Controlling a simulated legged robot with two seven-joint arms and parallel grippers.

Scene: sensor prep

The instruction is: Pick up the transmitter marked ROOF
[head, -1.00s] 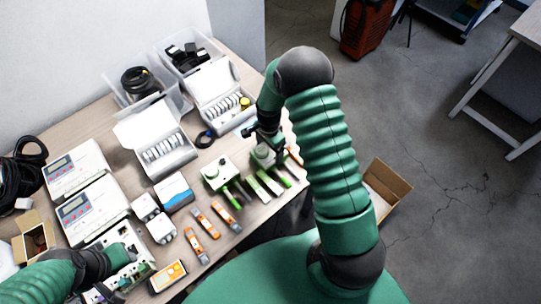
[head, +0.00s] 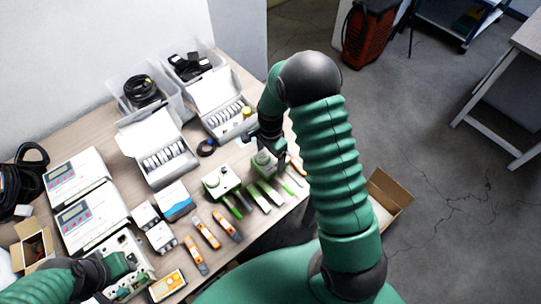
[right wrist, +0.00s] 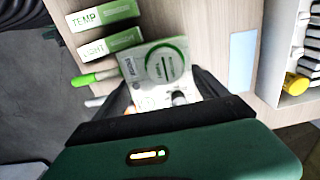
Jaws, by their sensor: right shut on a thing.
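A white transmitter (right wrist: 155,68) with a green ring label lies between the fingers of my right gripper (right wrist: 163,82) in the right wrist view. Its small print is too blurred to read surely. In the head view my right gripper (head: 270,148) is down on this transmitter (head: 262,167) near the table's right edge, shut on it. A similar white and green transmitter (head: 221,182) stands to its left, clear of the gripper. My left gripper (head: 118,265) is low at the left over an opened white device (head: 128,247); its fingers are not clear.
Green-and-white pieces marked TEMP (right wrist: 103,13) and LIGHT (right wrist: 110,43) lie beside the held transmitter. Orange-grey tools (head: 207,232) lie in front. Open white cases (head: 168,160) and clear bins (head: 140,95) stand behind. A cardboard box (head: 388,200) is on the floor at right.

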